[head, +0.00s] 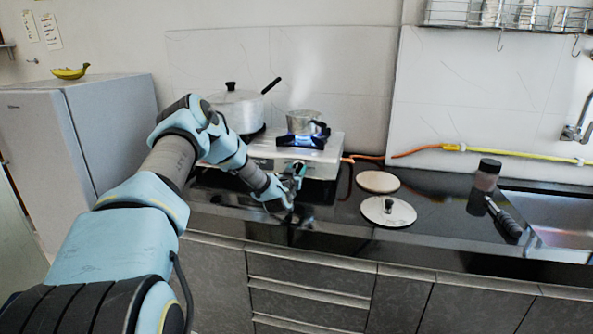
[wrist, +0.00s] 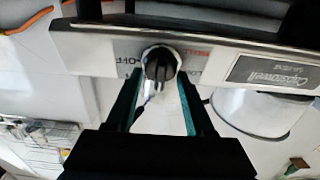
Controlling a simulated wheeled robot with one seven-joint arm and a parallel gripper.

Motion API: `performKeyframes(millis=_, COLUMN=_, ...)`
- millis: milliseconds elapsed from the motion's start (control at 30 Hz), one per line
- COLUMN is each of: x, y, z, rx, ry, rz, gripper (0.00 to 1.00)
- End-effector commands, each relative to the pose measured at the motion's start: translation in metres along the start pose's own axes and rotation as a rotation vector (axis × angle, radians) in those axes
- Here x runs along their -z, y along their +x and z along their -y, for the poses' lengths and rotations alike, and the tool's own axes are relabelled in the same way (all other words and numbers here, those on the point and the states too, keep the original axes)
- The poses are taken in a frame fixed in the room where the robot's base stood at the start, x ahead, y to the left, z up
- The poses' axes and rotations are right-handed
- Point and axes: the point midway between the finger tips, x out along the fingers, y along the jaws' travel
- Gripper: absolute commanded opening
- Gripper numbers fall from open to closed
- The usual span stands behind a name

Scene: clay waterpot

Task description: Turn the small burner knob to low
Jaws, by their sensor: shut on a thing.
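The small burner knob (wrist: 160,66) is dark and ribbed, on the stove's pale front panel, in the middle of the upside-down wrist view. My gripper (wrist: 160,82) has one teal finger on each side of it and is shut on it. Printed letters beside the knob partly show, with "OFF" on the left and a red label on the right. In the head view my gripper (head: 298,170) is at the front of the stove (head: 325,164) and hides the knob. The small burner (head: 322,141) has a blue flame under a small steaming pot (head: 302,122).
A large lidded pot (head: 238,108) stands on the stove's left side. A round board (head: 378,181) and a pot lid (head: 388,211) lie on the dark counter to the right. An orange hose (head: 405,153) runs along the wall. A dark-handled utensil (head: 505,218) lies by the sink.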

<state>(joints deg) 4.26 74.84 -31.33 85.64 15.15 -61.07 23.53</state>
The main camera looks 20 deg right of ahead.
Motion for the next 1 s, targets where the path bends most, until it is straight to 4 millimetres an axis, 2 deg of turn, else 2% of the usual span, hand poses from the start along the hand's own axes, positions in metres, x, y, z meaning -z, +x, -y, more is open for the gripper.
performKeyframes(millis=367, x=-0.0031, y=0.0001, z=0.0004, rx=0.024, ry=-0.11, rz=-0.002, gripper=0.0)
performKeyframes(millis=1000, x=-0.0047, y=-0.0003, z=0.002, rx=0.143, ry=-0.673, rz=-0.002, gripper=0.0)
